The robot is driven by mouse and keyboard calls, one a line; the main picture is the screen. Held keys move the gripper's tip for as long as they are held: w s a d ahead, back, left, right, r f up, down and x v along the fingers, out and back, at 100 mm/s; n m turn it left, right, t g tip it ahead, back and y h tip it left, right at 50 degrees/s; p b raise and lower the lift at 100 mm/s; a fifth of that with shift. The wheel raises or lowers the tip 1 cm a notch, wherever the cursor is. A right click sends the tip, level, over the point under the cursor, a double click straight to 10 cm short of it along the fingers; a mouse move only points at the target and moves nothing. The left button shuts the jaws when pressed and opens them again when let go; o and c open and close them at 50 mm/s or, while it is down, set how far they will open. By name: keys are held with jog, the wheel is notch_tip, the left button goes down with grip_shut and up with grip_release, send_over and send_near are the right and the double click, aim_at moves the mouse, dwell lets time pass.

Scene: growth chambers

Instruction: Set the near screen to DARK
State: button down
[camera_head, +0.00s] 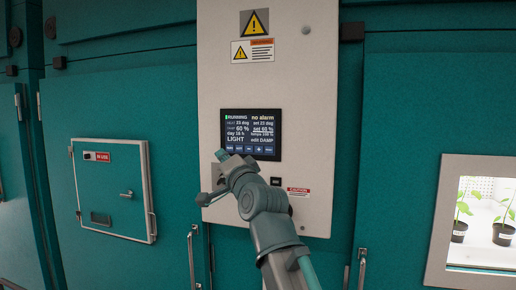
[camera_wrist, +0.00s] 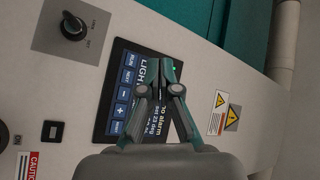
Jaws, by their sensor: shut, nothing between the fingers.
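The near screen (camera_head: 250,118) is a dark display on a pale panel. It reads RUNNING, no alarm, LIGHT and edit DAMP, with a row of blue buttons along its bottom edge. In the wrist view the screen (camera_wrist: 119,75) appears turned on its side, with LIGHT and buttons including RUN, NEXT, minus and plus legible. My gripper (camera_wrist: 154,72) is shut and empty, its fingertips in front of the screen and covering part of it. In the head view my gripper (camera_head: 222,156) is at the screen's lower left corner. I cannot tell whether it touches.
A black rotary knob (camera_wrist: 73,27) sits on the panel beside the screen. Warning labels (camera_head: 254,22) are above it, and a caution label (camera_head: 299,192) is below. A small closed hatch (camera_head: 112,190) is at left; a window with potted plants (camera_head: 502,233) is at right.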

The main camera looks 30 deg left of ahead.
dwell(0.3)
jog(key=b, duration=0.6)
send_near(233, 146)
jog(key=shift+s+a+x, duration=0.1)
jog(key=shift+s+x, duration=0.1)
jog(key=shift+x, duration=1.1)
jog(key=shift+s+a+x, duration=0.1)
jog(key=shift+s+x, duration=0.1)
jog(key=shift+x, duration=1.1)
jog(key=shift+w, duration=0.1)
jog(key=shift+w+a+b, duration=0.15)
jog(key=shift+w+b, duration=0.2)
jog(key=shift+b, duration=0.15)
jog(key=shift+w, duration=0.25)
jog(key=shift+s, duration=0.7)
